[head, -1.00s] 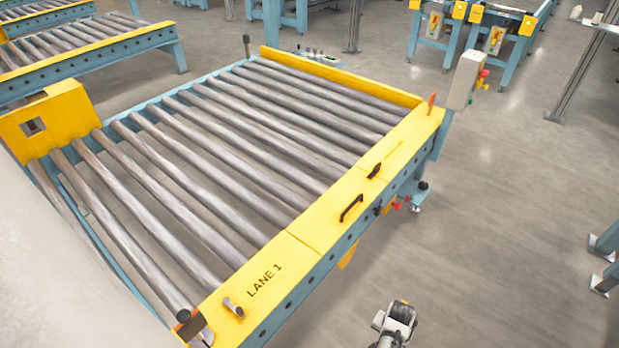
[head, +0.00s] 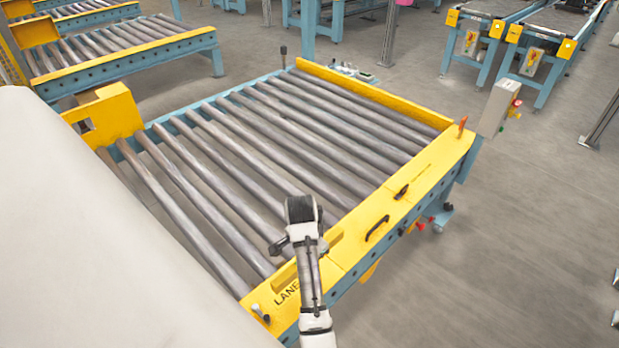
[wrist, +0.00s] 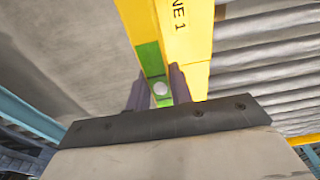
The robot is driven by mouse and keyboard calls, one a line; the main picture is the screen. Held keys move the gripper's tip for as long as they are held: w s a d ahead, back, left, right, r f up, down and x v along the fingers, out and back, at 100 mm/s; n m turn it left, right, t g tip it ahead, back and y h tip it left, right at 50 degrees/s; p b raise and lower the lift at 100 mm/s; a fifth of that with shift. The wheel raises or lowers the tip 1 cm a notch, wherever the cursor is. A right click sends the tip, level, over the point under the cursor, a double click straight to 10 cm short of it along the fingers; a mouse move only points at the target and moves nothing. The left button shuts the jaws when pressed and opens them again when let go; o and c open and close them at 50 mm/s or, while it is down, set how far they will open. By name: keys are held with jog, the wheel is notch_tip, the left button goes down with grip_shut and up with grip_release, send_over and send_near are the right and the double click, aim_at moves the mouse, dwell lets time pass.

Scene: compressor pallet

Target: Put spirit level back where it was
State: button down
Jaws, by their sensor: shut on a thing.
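The spirit level is a yellow bar (wrist: 137,18) with a green section and a round pale vial, seen in the wrist view. My gripper (wrist: 160,88) is shut on it at the green section, one dark finger on each side. In the head view, a yellow bar end that looks like the level (head: 336,238) shows beside my arm, over the yellow front rail of the roller conveyor. My arm hides its middle and the gripper's fingers there. I cannot tell whether the level touches the rail.
The yellow rail (head: 408,205) carries the LANE 1 lettering, partly covered by my arm, and black handles (head: 377,228). Grey rollers (head: 240,165) fill the conveyor bed. A control box (head: 497,108) stands at its right corner.

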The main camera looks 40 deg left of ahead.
notch_tip(320, 180, down, 15)
jog(key=b, duration=0.4)
jog(key=shift+r+b, duration=0.1)
jog(key=shift+b, duration=0.2)
jog(key=shift+f, duration=2.5)
jog(key=c, duration=1.3)
grip_release()
jog(key=shift+f, duration=0.15)
jog(key=shift+o, duration=0.2)
